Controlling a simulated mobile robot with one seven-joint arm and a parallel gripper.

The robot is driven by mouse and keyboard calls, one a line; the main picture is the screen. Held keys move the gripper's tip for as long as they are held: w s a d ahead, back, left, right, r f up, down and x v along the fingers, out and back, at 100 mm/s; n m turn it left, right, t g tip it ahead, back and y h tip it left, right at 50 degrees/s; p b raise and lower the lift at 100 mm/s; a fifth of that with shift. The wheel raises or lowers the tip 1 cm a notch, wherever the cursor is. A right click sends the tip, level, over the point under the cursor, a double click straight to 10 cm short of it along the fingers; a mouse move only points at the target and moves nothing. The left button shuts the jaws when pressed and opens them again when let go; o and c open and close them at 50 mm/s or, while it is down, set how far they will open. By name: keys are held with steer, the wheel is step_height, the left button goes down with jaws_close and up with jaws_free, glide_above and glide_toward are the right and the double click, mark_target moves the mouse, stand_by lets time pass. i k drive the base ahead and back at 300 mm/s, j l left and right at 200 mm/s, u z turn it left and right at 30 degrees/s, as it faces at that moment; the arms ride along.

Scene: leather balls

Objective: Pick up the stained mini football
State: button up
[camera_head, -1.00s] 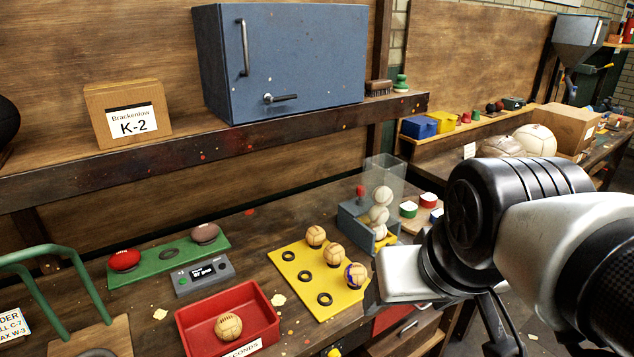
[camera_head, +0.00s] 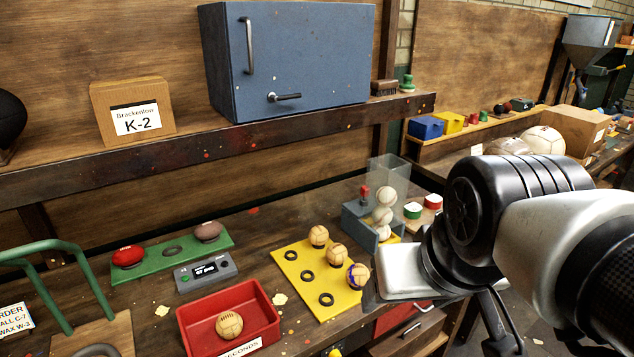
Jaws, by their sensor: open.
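Three tan mini footballs stand in a row on the yellow board. The nearest, a stained mini football (camera_head: 357,276), has a dark blue-purple mark on its side. The middle ball (camera_head: 337,254) and the far ball (camera_head: 318,236) show no such mark. My gripper (camera_head: 372,297) is just right of the stained ball in the picture, apart from it as far as I can tell. It is open, with no ball seen in it; its fingers are mostly hidden behind the hand and at the board's edge.
The yellow board (camera_head: 316,297) has several black rings. A red tray (camera_head: 191,326) holds another tan ball (camera_head: 229,325). A clear dispenser (camera_head: 388,180) with white balls stands behind. A green board (camera_head: 140,273) carries red and brown balls. A blue cabinet (camera_head: 300,62) sits on the shelf above.

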mark_target(357, 275)
steer(key=i+l+u, duration=0.25)
steer(key=l+u, duration=0.25)
steer(key=i+l+u, duration=0.2)
steer(key=l, duration=0.25)
steer(key=l+u, duration=0.25)
